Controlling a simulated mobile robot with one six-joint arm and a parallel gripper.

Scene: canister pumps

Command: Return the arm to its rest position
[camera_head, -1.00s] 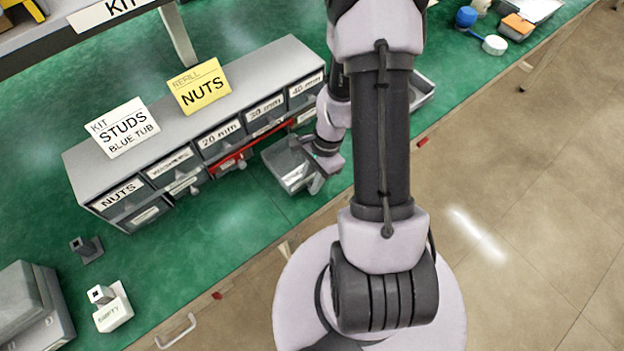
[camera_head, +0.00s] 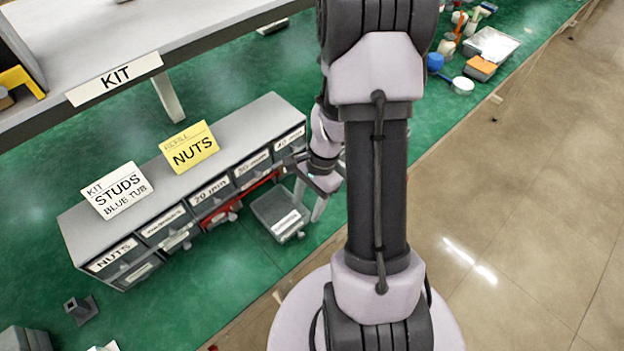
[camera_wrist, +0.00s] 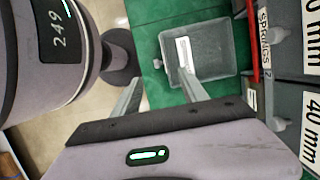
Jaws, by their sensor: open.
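My gripper (camera_head: 309,190) is open and empty at the right of the pulled-out grey drawer (camera_head: 280,214). In the wrist view the two fingers of my gripper (camera_wrist: 160,78) are spread apart with nothing between them. The drawer (camera_wrist: 198,60) lies beyond the fingertips there, apparently empty, with a white label. My arm hangs down the middle of the head view and hides part of the bench.
The grey drawer cabinet (camera_head: 240,128) carries a studs sign (camera_head: 116,190) and a yellow nuts sign (camera_head: 190,147). A red-edged drawer (camera_head: 238,198) shows in its front. A shelf with a KIT label (camera_head: 115,79) stands behind. Open floor (camera_head: 520,200) lies at right.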

